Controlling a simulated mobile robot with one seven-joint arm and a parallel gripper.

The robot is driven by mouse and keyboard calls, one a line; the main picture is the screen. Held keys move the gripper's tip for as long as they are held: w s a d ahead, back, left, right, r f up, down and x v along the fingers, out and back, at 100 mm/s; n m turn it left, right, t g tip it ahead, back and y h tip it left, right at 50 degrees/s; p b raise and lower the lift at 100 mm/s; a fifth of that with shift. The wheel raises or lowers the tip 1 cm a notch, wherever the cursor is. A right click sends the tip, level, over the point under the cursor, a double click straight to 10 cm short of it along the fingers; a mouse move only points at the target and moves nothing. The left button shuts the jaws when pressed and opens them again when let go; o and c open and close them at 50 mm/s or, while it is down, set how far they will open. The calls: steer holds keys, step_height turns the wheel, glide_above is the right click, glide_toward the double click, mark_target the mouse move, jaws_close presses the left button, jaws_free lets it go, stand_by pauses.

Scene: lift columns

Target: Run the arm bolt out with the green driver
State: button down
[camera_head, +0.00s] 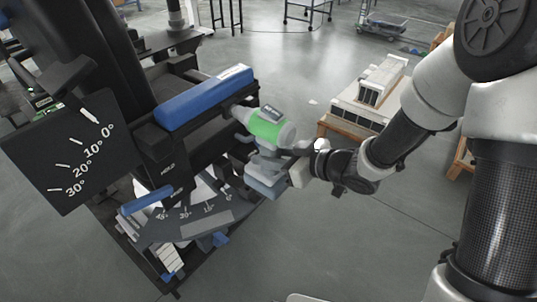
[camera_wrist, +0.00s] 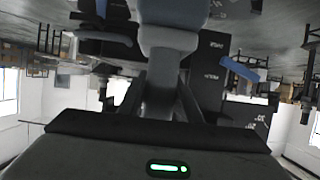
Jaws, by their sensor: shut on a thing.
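The green driver (camera_head: 265,128), with a grey body and green band, is in the middle of the head view. It lies roughly level, its nose toward the dark lift arm with the blue pad (camera_head: 205,96). My gripper (camera_head: 272,158) is shut on the driver's grip, below its green body. In the wrist view the fingers (camera_wrist: 160,98) close on the grey grip (camera_wrist: 165,62), and the driver's green part does not show. The arm bolt cannot be made out; the driver's nose is close to the arm's side, and whether they touch is unclear.
A tilted angle plate (camera_head: 75,150) marked in degrees stands at the left. A second curved scale (camera_head: 190,222) and a lower blue pad (camera_head: 146,200) sit below the lift arm. A pallet with pale boxes (camera_head: 370,95) is behind my arm. Open floor lies at front right.

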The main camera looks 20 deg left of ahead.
steer(key=shift+w+a+r, duration=0.2)
steer(key=shift+w+a, duration=0.05)
steer(key=shift+a, duration=0.25)
stand_by(1.5)
steer(key=shift+s+d+r+p, duration=0.2)
steer(key=shift+d+p, duration=0.1)
steer(key=shift+p, duration=0.4)
stand_by(1.0)
steer(key=shift+s+d+f, duration=0.15)
steer(key=shift+d+f, duration=0.05)
steer(key=shift+d, duration=0.15)
stand_by(0.8)
steer(key=shift+d, duration=0.15)
steer(key=shift+s+d+f+p, duration=0.1)
steer(key=shift+s+d+p, duration=0.2)
steer(key=shift+d, duration=0.45)
steer(key=shift+s+d+r+p, duration=0.1)
steer(key=shift+s+d+p, duration=0.15)
steer(key=shift+d, duration=0.45)
steer(key=shift+s+d+f+p, duration=0.1)
steer(key=shift+s+d+p, duration=0.2)
steer(key=shift+d, duration=0.45)
